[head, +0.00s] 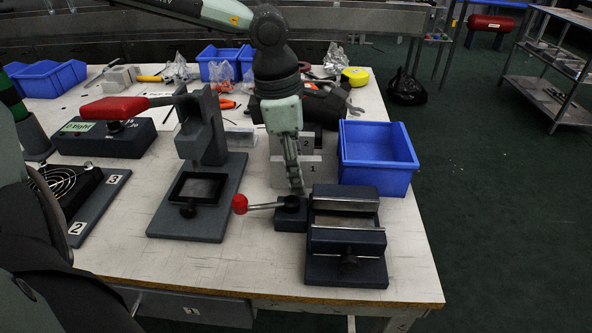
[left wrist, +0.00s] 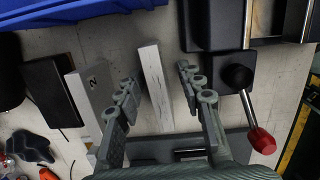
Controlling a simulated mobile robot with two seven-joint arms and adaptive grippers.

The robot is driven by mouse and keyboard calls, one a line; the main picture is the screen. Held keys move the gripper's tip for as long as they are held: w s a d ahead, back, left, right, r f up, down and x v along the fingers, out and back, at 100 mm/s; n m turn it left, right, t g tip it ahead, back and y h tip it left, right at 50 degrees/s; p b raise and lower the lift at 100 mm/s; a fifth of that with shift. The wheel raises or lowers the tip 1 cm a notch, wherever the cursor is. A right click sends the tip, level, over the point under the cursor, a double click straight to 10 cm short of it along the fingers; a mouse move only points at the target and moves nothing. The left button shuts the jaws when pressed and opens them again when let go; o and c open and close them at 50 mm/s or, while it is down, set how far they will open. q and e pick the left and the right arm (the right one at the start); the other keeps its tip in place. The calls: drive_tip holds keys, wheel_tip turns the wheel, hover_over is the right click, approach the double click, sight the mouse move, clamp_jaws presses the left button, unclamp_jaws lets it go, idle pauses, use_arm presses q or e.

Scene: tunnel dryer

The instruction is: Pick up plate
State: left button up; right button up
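Two pale grey plates stand upright on the table in the head view, one marked 1 (head: 313,171) and one marked 2 (head: 307,142) behind it. My left gripper (head: 294,185) points down at the plate marked 1 and hides part of it. In the left wrist view the fingers of my left gripper (left wrist: 157,75) are apart. A plate's narrow edge (left wrist: 155,88) lies between them, with gaps visible on both sides. The plate marked 2 (left wrist: 88,100) stands to the left, outside the fingers. My right gripper is in neither view.
A dark vise (head: 346,240) with a red-knobbed handle (head: 240,204) stands close in front. A blue bin (head: 377,158) is to the right. A grey press fixture (head: 198,190) stands to the left. Tools and more blue bins lie behind. Bare table shows at the front left.

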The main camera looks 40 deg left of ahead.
use_arm(q)
clamp_jaws()
drive_tip(key=shift+r, duration=0.15)
